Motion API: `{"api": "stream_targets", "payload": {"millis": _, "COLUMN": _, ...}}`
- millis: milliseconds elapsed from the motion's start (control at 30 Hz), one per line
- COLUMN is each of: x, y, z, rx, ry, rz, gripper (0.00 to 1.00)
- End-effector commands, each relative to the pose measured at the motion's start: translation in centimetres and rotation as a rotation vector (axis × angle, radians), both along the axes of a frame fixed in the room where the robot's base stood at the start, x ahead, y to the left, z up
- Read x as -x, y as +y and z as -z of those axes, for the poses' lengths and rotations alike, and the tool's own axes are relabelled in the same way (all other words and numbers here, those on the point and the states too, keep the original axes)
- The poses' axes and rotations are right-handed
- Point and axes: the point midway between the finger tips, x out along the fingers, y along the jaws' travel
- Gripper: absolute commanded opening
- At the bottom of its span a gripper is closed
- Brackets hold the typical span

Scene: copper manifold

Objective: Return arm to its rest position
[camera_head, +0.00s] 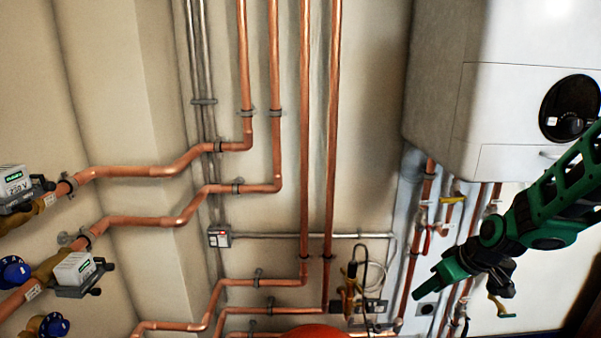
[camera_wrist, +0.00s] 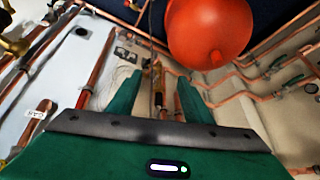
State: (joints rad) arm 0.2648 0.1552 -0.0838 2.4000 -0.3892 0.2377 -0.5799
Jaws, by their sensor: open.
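My green arm (camera_head: 560,205) reaches in from the right edge in the head view, in front of the white boiler's lower right side. My gripper (camera_head: 425,287) hangs at the lower right, pointing down and left, in front of copper pipes. In the wrist view my gripper (camera_wrist: 157,88) shows two green fingers spread apart, with nothing held between them. A brass fitting (camera_wrist: 156,82) shows in the gap, beyond the fingers.
A white boiler (camera_head: 500,115) hangs at upper right. Copper pipes (camera_head: 305,130) run down the wall. A red rounded vessel (camera_wrist: 210,30) is close beyond the fingers. Grey valve actuators (camera_head: 75,270) and blue handles (camera_head: 14,272) are at left. The middle wall is free of my arm.

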Motion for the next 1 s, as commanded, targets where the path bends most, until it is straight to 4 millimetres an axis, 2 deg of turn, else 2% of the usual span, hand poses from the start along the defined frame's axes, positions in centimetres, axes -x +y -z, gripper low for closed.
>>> {"api": "stream_targets", "payload": {"millis": 33, "x": 1.5, "y": -0.9, "z": -1.1, "rx": 0.018, "ry": 0.028, "rz": 0.041, "gripper": 0.46}}
{"api": "stream_targets", "payload": {"millis": 333, "x": 12.4, "y": -6.1, "z": -5.6, "rx": 0.077, "ry": 0.236, "rz": 0.370, "gripper": 0.46}}
{"api": "stream_targets", "payload": {"millis": 600, "x": 23.1, "y": -8.1, "z": -8.8, "rx": 0.063, "ry": 0.398, "rz": 0.712, "gripper": 0.46}}
{"api": "stream_targets", "payload": {"millis": 700, "x": 26.2, "y": -8.3, "z": -9.5, "rx": 0.047, "ry": 0.445, "rz": 0.814, "gripper": 0.46}}
{"api": "stream_targets", "payload": {"millis": 833, "x": 28.7, "y": -8.0, "z": -9.9, "rx": 0.030, "ry": 0.484, "rz": 0.896, "gripper": 0.46}}
{"api": "stream_targets", "payload": {"millis": 1000, "x": 29.7, "y": -7.9, "z": -10.1, "rx": 0.023, "ry": 0.503, "rz": 0.931, "gripper": 0.46}}
